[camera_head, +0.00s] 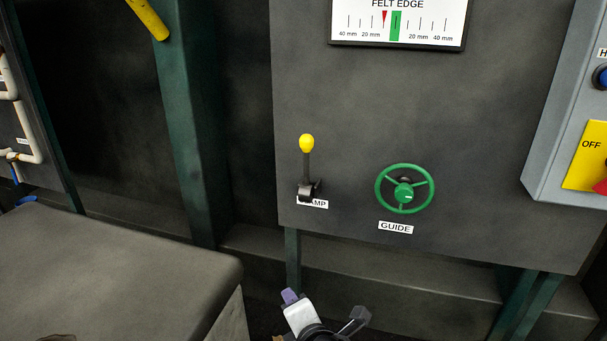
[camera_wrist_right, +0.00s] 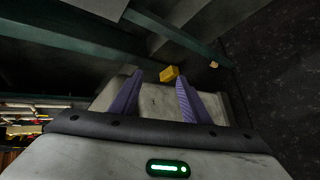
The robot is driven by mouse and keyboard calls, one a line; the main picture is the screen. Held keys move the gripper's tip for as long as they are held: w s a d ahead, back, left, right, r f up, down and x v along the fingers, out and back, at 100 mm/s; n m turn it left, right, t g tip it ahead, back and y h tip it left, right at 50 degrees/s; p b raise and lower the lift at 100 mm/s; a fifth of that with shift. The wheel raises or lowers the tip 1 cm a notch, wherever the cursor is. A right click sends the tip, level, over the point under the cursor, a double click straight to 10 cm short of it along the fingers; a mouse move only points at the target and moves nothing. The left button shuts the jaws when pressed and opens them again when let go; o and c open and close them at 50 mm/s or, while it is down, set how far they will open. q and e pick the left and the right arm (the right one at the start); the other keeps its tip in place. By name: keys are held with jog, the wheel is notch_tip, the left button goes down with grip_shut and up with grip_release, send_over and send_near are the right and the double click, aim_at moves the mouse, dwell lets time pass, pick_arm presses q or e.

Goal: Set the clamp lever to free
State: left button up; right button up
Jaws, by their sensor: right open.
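The clamp lever (camera_head: 306,165) stands upright on the dark grey panel, with a yellow knob (camera_head: 307,143) on a dark shaft. The lever cannot be made out in that view. My left gripper is not in view.
A green handwheel (camera_head: 404,189) marked GUIDE sits right of the lever. A FELT EDGE gauge (camera_head: 399,25) is above. A grey box (camera_head: 562,110) with a yellow OFF plate stands at right. A grey block (camera_head: 110,270) fills the lower left. A yellow piece (camera_wrist_right: 169,74) lies beyond the fingers.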

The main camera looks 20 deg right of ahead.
jog(key=w+d+r+n+t+h, duration=0.1)
jog(key=w+r+n, duration=0.25)
jog(key=r, duration=0.35)
jog(key=w+d+r+n+t+h, duration=0.1)
jog(key=w+r+n+h, duration=0.1)
jog(key=w+r, duration=0.35)
jog(key=n+t+h+p, duration=0.2)
jog(key=n+t+h, duration=0.1)
jog(key=n+h, duration=0.15)
send_near(306, 146)
jog(key=x, duration=0.2)
jog(key=shift+y, duration=0.35)
jog(key=x, duration=1)
jog(key=shift+s+d+r, duration=0.1)
jog(key=shift+r, duration=0.1)
jog(key=shift+c, duration=0.5)
grip_shut()
